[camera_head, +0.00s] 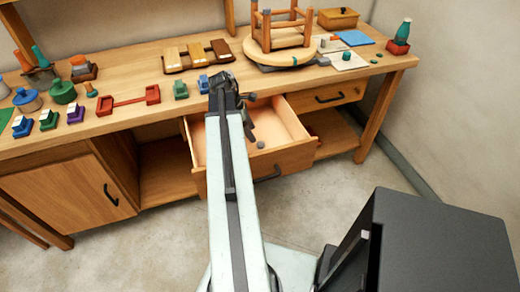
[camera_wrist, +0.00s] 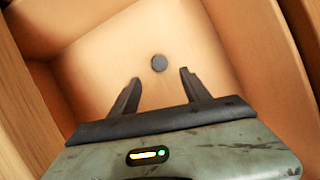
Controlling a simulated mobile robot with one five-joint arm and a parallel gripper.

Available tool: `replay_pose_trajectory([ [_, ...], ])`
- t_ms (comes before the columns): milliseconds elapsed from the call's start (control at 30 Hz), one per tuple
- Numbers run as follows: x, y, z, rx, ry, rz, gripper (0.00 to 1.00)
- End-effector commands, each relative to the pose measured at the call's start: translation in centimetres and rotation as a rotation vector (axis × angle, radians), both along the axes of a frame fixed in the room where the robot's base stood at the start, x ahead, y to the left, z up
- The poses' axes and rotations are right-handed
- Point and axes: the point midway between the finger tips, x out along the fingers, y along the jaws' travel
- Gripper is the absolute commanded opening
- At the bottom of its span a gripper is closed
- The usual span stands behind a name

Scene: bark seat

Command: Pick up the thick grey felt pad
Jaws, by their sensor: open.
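The thick grey felt pad (camera_wrist: 159,63) is a small dark round disc lying flat on the bare floor of the open drawer. In the wrist view it lies beyond my fingertips, roughly between their lines and apart from both. My gripper (camera_wrist: 160,80) is open and empty, pointing down into the drawer. In the head view a small grey round piece (camera_head: 261,145) shows inside the open drawer (camera_head: 283,161), and my gripper (camera_head: 250,122) is over the drawer, partly hidden by my arm.
The drawer's walls (camera_wrist: 262,50) rise close around my gripper. The workbench top (camera_head: 135,75) above holds a small upturned stool (camera_head: 283,25) on a round board, wooden blocks, clamps and jars. Another drawer (camera_head: 328,97) to the right is shut.

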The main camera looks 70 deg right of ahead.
Motion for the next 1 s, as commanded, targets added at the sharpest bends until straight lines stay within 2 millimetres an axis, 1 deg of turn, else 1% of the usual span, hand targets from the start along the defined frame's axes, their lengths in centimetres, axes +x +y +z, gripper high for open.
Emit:
replay_pose_trajectory([
  [33,-0.3,-0.1,-1.3,0.000,0.000,-0.001,0.55],
  [100,-0.5,-0.2,-2.0,0.000,0.000,-0.001,0.55],
  [267,-0.7,-0.3,-2.0,0.000,0.000,0.001,0.55],
  [367,-1.2,-0.5,-3.2,0.000,0.000,0.001,0.55],
  [500,-2.4,-0.9,-5.7,-0.001,-0.001,-0.001,0.55],
  [567,-2.6,-1.1,-6.4,-0.001,-0.002,0.002,0.55],
  [633,-2.8,-1.2,-6.6,-0.001,-0.001,0.003,0.55],
  [833,-2.8,-1.2,-6.2,-0.001,-0.002,0.004,0.55],
  [867,-2.8,-1.2,-6.2,-0.001,-0.002,0.004,0.47],
  [900,-2.8,-1.2,-6.2,-0.001,-0.002,0.004,0.36],
  [967,-2.8,-1.2,-6.2,-0.001,-0.002,0.004,0.19],
  [1000,-2.8,-1.2,-6.2,-0.001,-0.002,0.004,0.08],
])
